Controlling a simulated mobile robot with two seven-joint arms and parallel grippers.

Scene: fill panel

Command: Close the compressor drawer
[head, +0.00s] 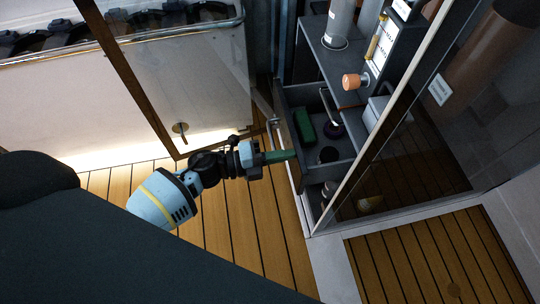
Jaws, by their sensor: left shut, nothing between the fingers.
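The compressor drawer (341,171) is a dark grey drawer, pulled out of the cabinet at the centre right. A green item (304,126) and a dark purple round item (331,131) lie in it. My left gripper (293,155) is shut and empty, with its green fingers at the drawer's front panel (289,141). I cannot tell whether they touch it. My right gripper is not in view.
An open glass door with a wooden frame (133,91) stands to the left. A glass panel (420,125) borders the cabinet on the right. Grey cylinders (340,22) and an orange knob (351,81) are above the drawer. The wooden floor (235,225) below is clear.

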